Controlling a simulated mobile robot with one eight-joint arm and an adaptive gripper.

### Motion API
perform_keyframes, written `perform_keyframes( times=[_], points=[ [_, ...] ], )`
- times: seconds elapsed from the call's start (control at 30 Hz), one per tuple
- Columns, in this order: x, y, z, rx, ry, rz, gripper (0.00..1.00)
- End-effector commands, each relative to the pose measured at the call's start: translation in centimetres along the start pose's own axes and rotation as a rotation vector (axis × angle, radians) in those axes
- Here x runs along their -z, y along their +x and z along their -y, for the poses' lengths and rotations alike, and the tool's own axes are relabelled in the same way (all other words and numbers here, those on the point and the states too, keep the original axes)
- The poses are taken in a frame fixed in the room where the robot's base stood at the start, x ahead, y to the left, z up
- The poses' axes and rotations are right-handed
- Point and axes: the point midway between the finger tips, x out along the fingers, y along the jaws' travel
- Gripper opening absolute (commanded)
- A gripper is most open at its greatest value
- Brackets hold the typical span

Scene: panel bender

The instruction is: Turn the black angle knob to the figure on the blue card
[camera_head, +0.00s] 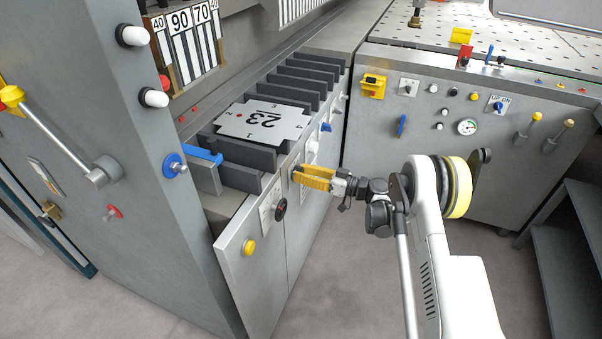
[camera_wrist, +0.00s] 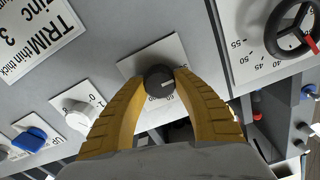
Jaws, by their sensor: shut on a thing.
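The black angle knob (camera_wrist: 158,82) is round, with a short pale mark on its face that points to the right in the wrist view. It sits on a white scale plate (camera_wrist: 133,66), whose figures are mostly hidden by the knob and fingers. My gripper (camera_wrist: 163,76) has its two yellow fingers shut on the knob, one on either side. In the head view my gripper (camera_head: 297,174) reaches the front panel from the right, and it hides the knob there. I cannot make out a blue card in either view.
A black handwheel with a red pointer (camera_wrist: 288,30) is close by on the right, over its own scale. A white knob (camera_wrist: 79,113) and a blue switch (camera_wrist: 29,140) lie to the left.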

Motion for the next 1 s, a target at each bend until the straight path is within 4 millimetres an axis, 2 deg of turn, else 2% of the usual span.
perform_keyframes(
  times=[0.37, 1.0],
  points=[
    [0.01, 0.07, -0.01, 0.0, 0.087, 0.0, 0.05],
    [-0.03, 0.08, -0.1, 0.001, 0.649, 0.0, 0.05]
  ],
)
